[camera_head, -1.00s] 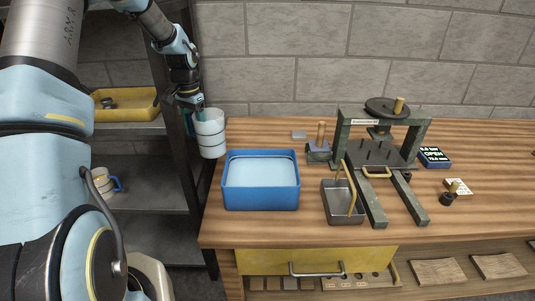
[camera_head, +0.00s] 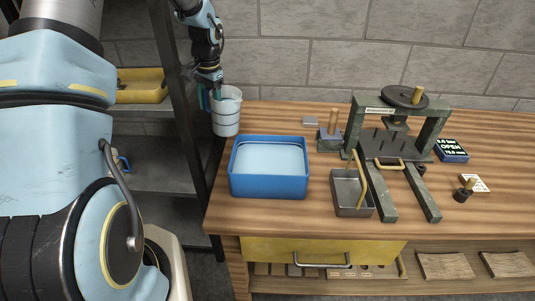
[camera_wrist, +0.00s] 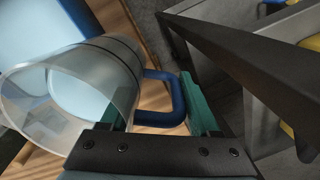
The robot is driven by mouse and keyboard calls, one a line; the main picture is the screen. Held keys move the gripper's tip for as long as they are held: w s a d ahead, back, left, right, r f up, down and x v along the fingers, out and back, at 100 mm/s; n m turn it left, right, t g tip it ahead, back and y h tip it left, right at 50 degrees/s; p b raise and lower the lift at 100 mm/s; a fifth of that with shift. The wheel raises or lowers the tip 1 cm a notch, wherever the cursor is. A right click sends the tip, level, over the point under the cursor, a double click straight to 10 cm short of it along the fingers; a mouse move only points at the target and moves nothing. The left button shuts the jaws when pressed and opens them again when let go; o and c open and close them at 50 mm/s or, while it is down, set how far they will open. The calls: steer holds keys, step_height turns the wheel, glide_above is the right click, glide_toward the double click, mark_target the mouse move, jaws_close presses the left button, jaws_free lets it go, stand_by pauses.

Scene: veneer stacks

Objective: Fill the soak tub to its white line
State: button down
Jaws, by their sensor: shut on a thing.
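The soak tub (camera_head: 269,187) is a blue open box on the left part of the bench, with a pale blue surface inside. I cannot make out its white line. A translucent jug (camera_head: 226,117) with dark rings and a blue handle is at the bench's back left corner, behind and left of the tub, roughly upright. My gripper (camera_head: 209,96) is shut on the jug's handle. In the wrist view my gripper (camera_wrist: 165,100) has teal fingers around the blue handle, and the jug (camera_wrist: 115,68) shows something pale blue inside. Whether the jug touches the bench is unclear.
A metal tray (camera_head: 346,206) and a press (camera_head: 430,135) stand right of the tub. A wooden-handled block (camera_head: 330,141) is behind. A dark shelf post (camera_head: 190,130) stands close left of the jug. The shelf holds a yellow bin (camera_head: 141,91).

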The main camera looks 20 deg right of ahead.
mark_target(223, 95)
steer(key=shift+s+d+r+t+y, duration=0.3)
steer(key=shift+s+r+t+y, duration=0.15)
steer(key=shift+r+t, duration=0.25)
steer(key=shift+s+d+r+t+y, duration=0.35)
steer(key=shift+s+r+t, duration=0.1)
steer(key=shift+r+t, duration=0.25)
steer(key=shift+a, duration=0.1)
steer(key=shift+s+r, duration=0.1)
steer(key=shift+r, duration=0.1)
steer(key=shift+s+d+r+t+y, duration=0.3)
steer(key=shift+s+d+t+y, duration=0.15)
steer(key=shift+t, duration=0.25)
steer(key=shift+s+d+t+y+b, duration=0.15)
steer(key=shift+s+t+y+b, duration=0.15)
steer(key=shift+b, duration=0.15)
steer(key=shift+s+b, duration=0.2)
steer(key=shift+b, duration=0.3)
steer(key=shift+d, duration=0.1)
steer(key=shift+s+d+r+t+y+b, duration=0.2)
steer(key=shift+s+r+t+y+b, duration=0.25)
steer(key=shift+t+b, duration=0.55)
steer(key=shift+s+d+r+t+y+b, duration=0.2)
steer(key=shift+t+y+b, duration=0.35)
steer(key=shift+b, duration=0.75)
steer(key=shift+s+d+f+t+y+b, duration=0.15)
steer(key=shift+s+f+t+y+b, duration=0.1)
steer(key=shift+f+t+b, duration=0.25)
steer(key=shift+s+d+f+t+y+b, duration=0.15)
steer(key=shift+s+t+b, duration=0.1)
steer(key=shift+b, duration=0.45)
